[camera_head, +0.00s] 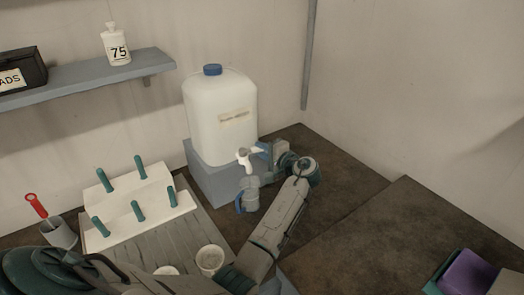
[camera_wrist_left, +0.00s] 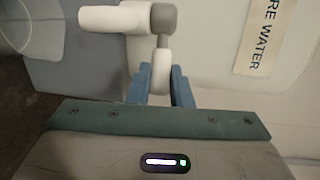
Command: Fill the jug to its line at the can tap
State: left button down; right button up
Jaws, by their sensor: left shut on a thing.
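The white can (camera_head: 220,115) with a blue cap stands on a grey block at the back. Its white tap (camera_head: 244,158) sticks out low at the front. My left gripper (camera_head: 262,150) is at the tap. In the left wrist view the gripper's blue fingers (camera_wrist_left: 161,88) are shut on the white tap lever (camera_wrist_left: 162,72), below the grey collar of the tap. My right gripper is not in view.
A white rack (camera_head: 150,205) with several green pegs stands left on a grey board. A white pot (camera_head: 210,259) and a grey cup (camera_head: 60,234) with a red-handled tool are near. A purple and green bin (camera_head: 467,275) is front right.

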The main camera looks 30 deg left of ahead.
pick_arm(q)
jog(key=n+g+b, duration=0.2)
jog(key=b, duration=0.1)
jog(key=w+a+g+b, duration=0.1)
jog(key=b, duration=0.1)
jog(key=shift+f+n+g+y, duration=0.25)
jog(key=shift+n+g+y, duration=0.05)
jog(key=shift+n, duration=0.1)
jog(key=shift+g, duration=0.3)
jog(key=shift+a+r+n, duration=0.1)
jog(key=shift+r+n, duration=0.1)
jog(key=shift+n, duration=0.1)
jog(key=c, duration=1.3)
grip_release()
jog(key=shift+w, duration=0.1)
